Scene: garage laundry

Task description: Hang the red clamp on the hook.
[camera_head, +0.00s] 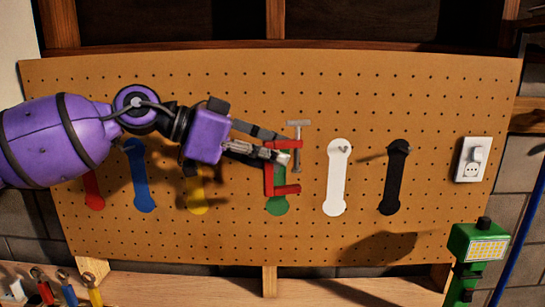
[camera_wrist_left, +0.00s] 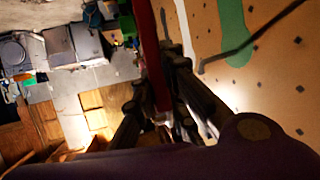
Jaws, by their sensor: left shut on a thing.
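The red clamp (camera_head: 269,180) has a red C-shaped frame and a grey screw with a T-bar on top. My left gripper (camera_head: 284,154) is shut on the clamp's upper part and holds it upright in front of the green shape (camera_head: 278,206) on the pegboard. In the left wrist view the clamp (camera_wrist_left: 152,60) is a red bar between the fingers (camera_wrist_left: 162,115). A dark hook (camera_wrist_left: 250,38) sticks out by the green shape there, apart from the clamp. In the head view the clamp and gripper hide that hook. My right gripper is not in view.
The pegboard (camera_head: 240,235) also carries red, blue and yellow shapes at left, and white (camera_head: 337,185) and black (camera_head: 394,180) shapes with hooks at right. Coloured-handled tools (camera_head: 68,290) lie bottom left.

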